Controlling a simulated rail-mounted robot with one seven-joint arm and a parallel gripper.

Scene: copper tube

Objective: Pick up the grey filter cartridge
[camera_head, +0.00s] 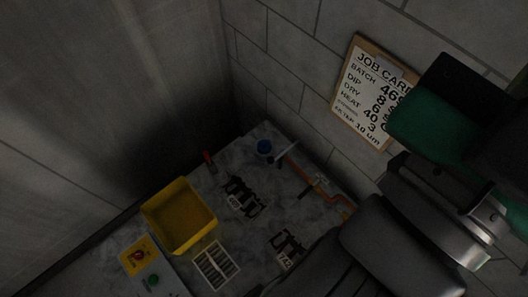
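I cannot make out the grey filter cartridge for certain. A small pale grey rod-like piece (286,153) lies at the back edge of the bench, by the upper end of a copper tube (321,184). A white-framed rack with dark slots (216,266) lies at the front; its contents are too small to tell. Two black holders with white labels stand on the bench, one in the middle (242,197) and one further right (287,248). My arm fills the right side, and my gripper's fingers do not show.
The grey bench (207,184) meets a block wall. A yellow bin (180,217) stands at the left, with a yellow panel with red and green buttons (141,256) in front. A blue round item (264,148) and a red item (208,157) are at the back. A job card (366,92) hangs on the wall.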

